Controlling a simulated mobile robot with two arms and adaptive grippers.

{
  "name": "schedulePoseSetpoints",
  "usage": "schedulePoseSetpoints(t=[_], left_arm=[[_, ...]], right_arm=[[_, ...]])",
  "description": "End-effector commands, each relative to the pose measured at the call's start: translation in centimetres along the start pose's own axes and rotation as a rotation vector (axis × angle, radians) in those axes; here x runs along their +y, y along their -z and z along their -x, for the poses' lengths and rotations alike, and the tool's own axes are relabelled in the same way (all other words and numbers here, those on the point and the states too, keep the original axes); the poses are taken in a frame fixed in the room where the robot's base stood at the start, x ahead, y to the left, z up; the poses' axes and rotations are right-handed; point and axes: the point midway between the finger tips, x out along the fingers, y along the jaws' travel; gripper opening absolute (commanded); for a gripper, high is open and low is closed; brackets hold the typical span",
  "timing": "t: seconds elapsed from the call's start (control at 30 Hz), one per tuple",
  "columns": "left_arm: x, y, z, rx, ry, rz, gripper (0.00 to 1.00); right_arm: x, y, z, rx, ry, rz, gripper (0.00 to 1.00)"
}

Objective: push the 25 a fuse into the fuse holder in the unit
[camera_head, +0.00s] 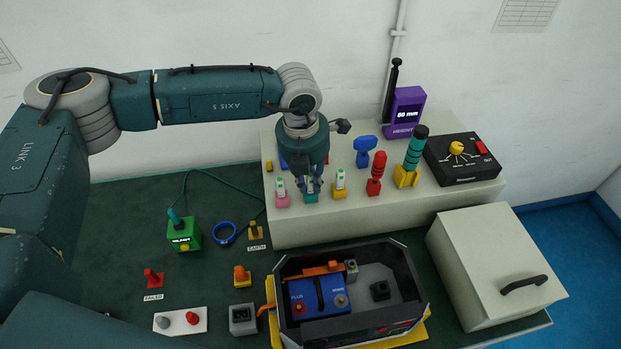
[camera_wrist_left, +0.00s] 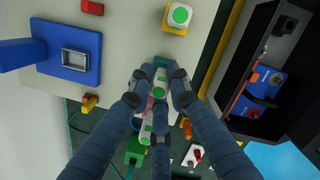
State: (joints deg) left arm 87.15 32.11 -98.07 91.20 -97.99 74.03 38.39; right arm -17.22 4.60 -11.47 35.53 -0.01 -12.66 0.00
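Three fuses with pale green-and-white bodies stand in a pink holder (camera_head: 282,200), a teal holder (camera_head: 311,197) and a yellow holder (camera_head: 340,192) on the raised beige shelf. Their ratings are too small to read. My left gripper (camera_head: 312,186) points down over the teal holder. In the left wrist view its fingers surround a fuse (camera_wrist_left: 160,82); whether they press on it is unclear. The unit (camera_head: 411,281) is an open dark box at the front, holding a blue block (camera_head: 318,295) and a black socket-like block (camera_head: 380,290), possibly the fuse holder. My right gripper is out of view.
A beige lidded box (camera_head: 490,262) stands right of the unit. A green tester (camera_head: 184,233) and small parts lie left on the dark mat.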

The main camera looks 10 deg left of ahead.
Motion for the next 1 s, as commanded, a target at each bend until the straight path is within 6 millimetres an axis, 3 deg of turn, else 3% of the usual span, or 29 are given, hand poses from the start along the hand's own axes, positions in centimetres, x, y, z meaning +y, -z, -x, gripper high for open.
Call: schedulePoseSetpoints(t=[0.2,0.23,0.3,1.0], left_arm=[[-0.13,-0.22,0.12,-0.007,0.004,-0.001,0.00],[-0.13,-0.22,0.13,-0.007,0.004,-0.001,0.12],[-0.12,-0.22,0.14,-0.007,0.004,-0.001,0.00],[-0.12,-0.38,0.71,-0.009,0.004,0.000,0.00]], right_arm=[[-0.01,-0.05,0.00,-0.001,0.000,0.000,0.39],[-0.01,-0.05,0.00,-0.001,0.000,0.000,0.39],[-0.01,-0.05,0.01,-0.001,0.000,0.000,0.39],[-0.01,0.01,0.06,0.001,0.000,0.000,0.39]])
